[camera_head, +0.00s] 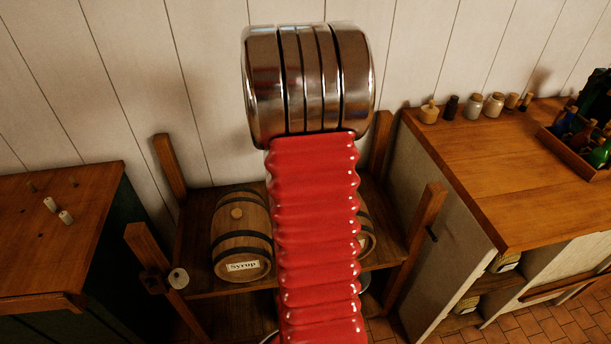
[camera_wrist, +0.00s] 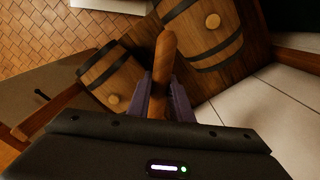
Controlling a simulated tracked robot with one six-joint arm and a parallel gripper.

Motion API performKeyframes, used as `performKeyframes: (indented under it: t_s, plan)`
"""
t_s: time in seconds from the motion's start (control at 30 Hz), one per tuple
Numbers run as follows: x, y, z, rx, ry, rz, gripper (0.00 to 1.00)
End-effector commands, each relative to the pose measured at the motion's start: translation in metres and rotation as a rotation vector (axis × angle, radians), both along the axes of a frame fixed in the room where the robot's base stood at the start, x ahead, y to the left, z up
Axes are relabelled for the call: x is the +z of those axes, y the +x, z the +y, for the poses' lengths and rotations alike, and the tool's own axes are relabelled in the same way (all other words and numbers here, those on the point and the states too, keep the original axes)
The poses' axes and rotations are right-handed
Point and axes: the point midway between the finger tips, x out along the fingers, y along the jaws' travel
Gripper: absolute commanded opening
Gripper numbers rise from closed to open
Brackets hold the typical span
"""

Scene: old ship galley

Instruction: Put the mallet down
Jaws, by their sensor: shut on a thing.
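In the wrist view, my gripper (camera_wrist: 160,92) has its two purple fingers closed around a brown wooden handle, taken to be the mallet (camera_wrist: 166,52). The handle's rounded end points up in the picture, past the fingertips. The mallet's head is not visible, so I cannot tell which way it faces. Barrels show behind the handle, which seems to be held apart from them. In the head view, my red arm and its metal joint cover the middle, and neither the gripper nor the mallet can be seen.
A wooden rack (camera_head: 197,205) holds a Syrup barrel (camera_head: 241,240) and a second barrel (camera_head: 367,229), partly hidden by my arm. A counter (camera_head: 490,165) at right carries jars (camera_head: 475,107) and a bottle crate (camera_head: 572,152). A cabinet top (camera_head: 75,255) at left has small pegs and free room.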

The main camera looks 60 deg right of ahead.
Motion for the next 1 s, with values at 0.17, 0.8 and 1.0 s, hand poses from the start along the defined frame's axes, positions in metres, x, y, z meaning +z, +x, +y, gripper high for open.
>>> performKeyframes:
  t_s: [0.17, 0.8, 1.0]
  plan:
    - [0.012, 0.043, 0.024, 0.137, -0.002, -0.002, 0.0]
    - [0.055, 0.169, 0.144, 0.611, -0.002, -0.002, 0.0]
    - [0.068, 0.2, 0.192, 0.76, -0.002, -0.002, 0.0]
